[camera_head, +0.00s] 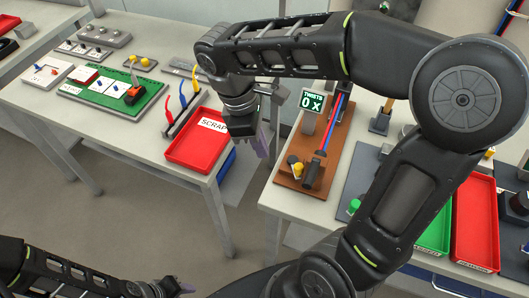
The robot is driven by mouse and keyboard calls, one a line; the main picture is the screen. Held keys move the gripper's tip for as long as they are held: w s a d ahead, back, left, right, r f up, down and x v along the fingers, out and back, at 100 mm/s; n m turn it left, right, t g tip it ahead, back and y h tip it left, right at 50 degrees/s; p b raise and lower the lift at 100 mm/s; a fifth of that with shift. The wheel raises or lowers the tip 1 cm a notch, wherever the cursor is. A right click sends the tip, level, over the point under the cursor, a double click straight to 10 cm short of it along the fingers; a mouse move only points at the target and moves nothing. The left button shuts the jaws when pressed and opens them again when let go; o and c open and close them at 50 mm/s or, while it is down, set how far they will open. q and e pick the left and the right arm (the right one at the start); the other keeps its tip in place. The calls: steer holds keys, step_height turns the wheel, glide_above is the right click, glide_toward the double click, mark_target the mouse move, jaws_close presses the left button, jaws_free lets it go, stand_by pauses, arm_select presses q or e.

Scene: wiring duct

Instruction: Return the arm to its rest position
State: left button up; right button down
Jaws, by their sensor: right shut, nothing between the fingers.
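My right arm reaches up from the bottom right, bends at a large round joint, and stretches left across the picture. Its gripper (262,148) hangs down, shut and empty, over the gap between the two tables, just right of the red SCRAP tray. It appears apart from the tray. My left arm lies low at the bottom left. Its gripper (178,288) shows only in part at the bottom edge, and its jaws cannot be made out.
The red SCRAP tray (180,152) and a green board (98,97) sit on the left table (50,110). On the right table are a brown board (335,150) with a "TWISTS 0 X" sign (312,101), a green tray (436,232) and a red tray (474,240).

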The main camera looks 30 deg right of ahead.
stand_by(0.6)
steer(key=w+a+f+m+t+y, duration=0.1)
steer(key=w+a+f+m+y, duration=0.1)
steer(key=w+a+f, duration=0.1)
steer(key=w+a+f+m+t+y, duration=0.2)
steer(key=w+a+f, duration=0.2)
steer(key=a+f, duration=0.2)
steer(key=w+a+f+m+t+y, duration=0.2)
steer(key=w+a+f, duration=0.1)
steer(key=a+f, duration=0.2)
steer(key=shift+w+a+f, duration=0.2)
steer(key=shift+w+a, duration=0.1)
steer(key=shift+w, duration=0.1)
steer(key=s+a+f+m, duration=0.2)
steer(key=s+f+m, duration=0.2)
steer(key=f, duration=0.7)
steer(key=s+f+m+g, duration=0.2)
steer(key=s+f, duration=0.9)
steer(key=s, duration=0.4)
steer(key=shift+g, duration=0.4)
